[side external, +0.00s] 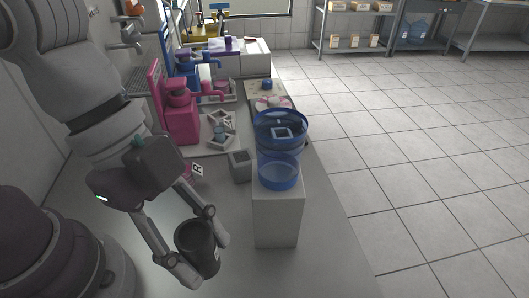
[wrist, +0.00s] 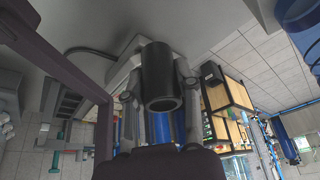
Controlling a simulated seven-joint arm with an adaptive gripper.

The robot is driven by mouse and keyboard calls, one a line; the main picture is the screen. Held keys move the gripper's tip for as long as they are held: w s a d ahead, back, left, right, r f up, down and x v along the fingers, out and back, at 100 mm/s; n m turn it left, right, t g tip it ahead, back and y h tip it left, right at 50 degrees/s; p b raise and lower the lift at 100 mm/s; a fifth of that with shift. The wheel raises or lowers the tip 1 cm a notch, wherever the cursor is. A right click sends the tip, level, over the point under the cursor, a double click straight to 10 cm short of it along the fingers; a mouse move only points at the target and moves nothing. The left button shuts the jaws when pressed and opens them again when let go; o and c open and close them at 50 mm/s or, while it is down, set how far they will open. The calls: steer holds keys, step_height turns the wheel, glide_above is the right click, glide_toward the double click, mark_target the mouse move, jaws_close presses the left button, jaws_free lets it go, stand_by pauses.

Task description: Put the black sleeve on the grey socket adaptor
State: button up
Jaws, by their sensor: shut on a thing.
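The black sleeve (side external: 196,246) is a short, hollow, dark cylinder. My gripper (side external: 205,260) is shut on it, with one finger on each side, and holds it over the front of the grey bench. In the wrist view the sleeve (wrist: 160,72) sits between the fingers of my gripper (wrist: 159,88), its open end facing the camera. A small grey square block with an opening (side external: 241,166) stands on the bench, behind and to the right of the sleeve and apart from it. It looks like the grey socket adaptor, but I cannot be sure.
A white box-shaped stand (side external: 277,218) right of the sleeve carries a clear blue cup (side external: 278,172). A larger blue round vessel (side external: 281,128) is behind it. Pink pump-like equipment (side external: 181,113) stands along the left wall. The bench front (side external: 225,280) has some clear room.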

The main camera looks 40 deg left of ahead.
step_height(320, 180, up, 8)
steer(key=shift+r, duration=0.1)
steer(key=w+a+n+t, duration=0.2)
steer(key=w+a+n, duration=0.25)
steer(key=w, duration=0.75)
steer(key=n+y, duration=0.2)
steer(key=n, duration=0.3)
glide_above(249, 154)
steer(key=s+a, duration=0.1)
steer(key=shift+t, duration=0.5)
steer(key=f, duration=1.9)
steer(key=shift+s+d+f, duration=0.1)
steer(key=shift+s+f, duration=0.1)
steer(key=shift+f, duration=0.05)
steer(key=shift+f, duration=0.1)
steer(key=o, duration=0.8)
